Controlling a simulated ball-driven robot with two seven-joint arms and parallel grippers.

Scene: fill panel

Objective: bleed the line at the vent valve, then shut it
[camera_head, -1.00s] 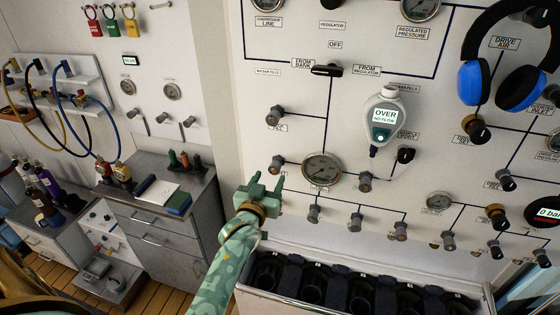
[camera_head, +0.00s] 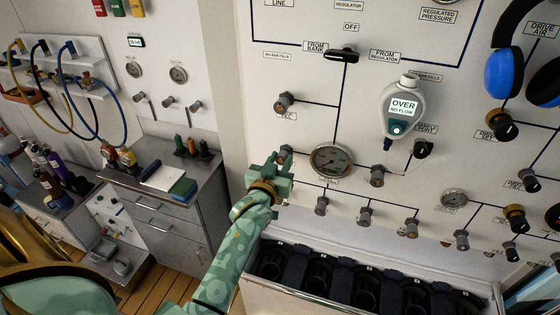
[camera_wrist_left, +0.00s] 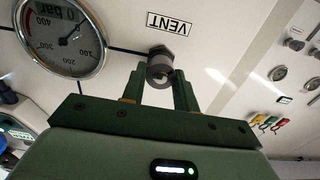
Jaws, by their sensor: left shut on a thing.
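The vent valve (camera_head: 286,151) is a small dark knob on the white fill panel (camera_head: 290,80), left of a round gauge. In the left wrist view the knob (camera_wrist_left: 159,67) sits between my fingers, under a label reading VENT (camera_wrist_left: 169,23). My left gripper (camera_head: 279,164) is at the valve, its fingers shut on the knob; it also shows in the left wrist view (camera_wrist_left: 160,84). The gripper partly hides the valve in the head view. The round pressure gauge (camera_head: 331,159) is just right of the gripper. My right gripper is out of view.
A grey analyser reading OVER, NO FLOW (camera_head: 403,107) hangs on the panel. Several other knobs line the panel below and to the right. Blue headphones (camera_head: 505,75) hang at the right. An open bin with dark slots (camera_head: 370,312) stands below.

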